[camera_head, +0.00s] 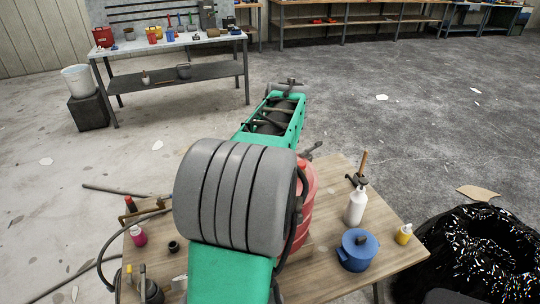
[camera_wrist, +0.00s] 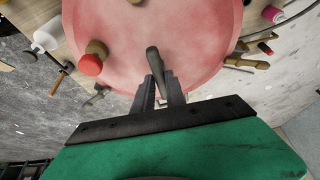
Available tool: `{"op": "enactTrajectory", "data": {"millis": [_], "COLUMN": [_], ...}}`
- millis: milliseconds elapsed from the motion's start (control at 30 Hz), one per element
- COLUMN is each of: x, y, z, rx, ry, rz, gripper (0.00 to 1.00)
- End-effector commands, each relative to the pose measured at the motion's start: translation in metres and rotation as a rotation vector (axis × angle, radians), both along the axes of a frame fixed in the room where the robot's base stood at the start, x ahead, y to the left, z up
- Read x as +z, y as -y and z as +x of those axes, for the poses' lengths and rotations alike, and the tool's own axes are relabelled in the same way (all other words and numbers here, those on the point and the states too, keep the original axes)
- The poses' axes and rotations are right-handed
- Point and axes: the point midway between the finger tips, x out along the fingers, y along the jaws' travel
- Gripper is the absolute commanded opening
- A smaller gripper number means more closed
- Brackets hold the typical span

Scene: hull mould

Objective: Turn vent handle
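The red vessel (camera_head: 308,205) stands on the wooden table, mostly hidden behind my arm in the head view. In the wrist view its round pinkish top (camera_wrist: 200,35) fills the upper middle. A dark grey vent handle (camera_wrist: 153,58) sticks up from that top. My gripper (camera_wrist: 160,78) is right at the handle, with its two dark fingers close together on either side of the handle's lower part. I cannot tell whether the fingers press on it. A red cap (camera_wrist: 90,65) and a brown knob (camera_wrist: 97,48) sit left of the handle. The gripper is hidden in the head view.
On the wooden table (camera_head: 385,225) stand a white bottle (camera_head: 355,206), a blue pot (camera_head: 357,252), a yellow bottle (camera_head: 403,235) and a pink bottle (camera_head: 138,236). A black bag (camera_head: 475,250) is at the right. A workbench (camera_head: 170,45) stands behind on open floor.

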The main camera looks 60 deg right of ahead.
Motion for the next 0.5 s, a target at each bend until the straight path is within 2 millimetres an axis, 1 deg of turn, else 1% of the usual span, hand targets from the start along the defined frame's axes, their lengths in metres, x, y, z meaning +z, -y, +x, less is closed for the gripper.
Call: {"op": "enactTrajectory", "data": {"millis": [33,200,233,433,500], "x": [0.0003,0.0001,0.0001,0.0001,0.0031], "y": [0.0001,0.0000,0.0000,0.0000,-0.0006], "z": [0.0001,0.0000,0.0000,0.0000,-0.0008], "rx": [0.000,0.000,-0.001,-0.001,-0.001], "ry": [0.000,0.000,0.000,0.000,0.000], "rz": [0.000,0.000,0.000,0.000,-0.001], "gripper": [0.21,0.35,0.36,0.36,0.36]}}
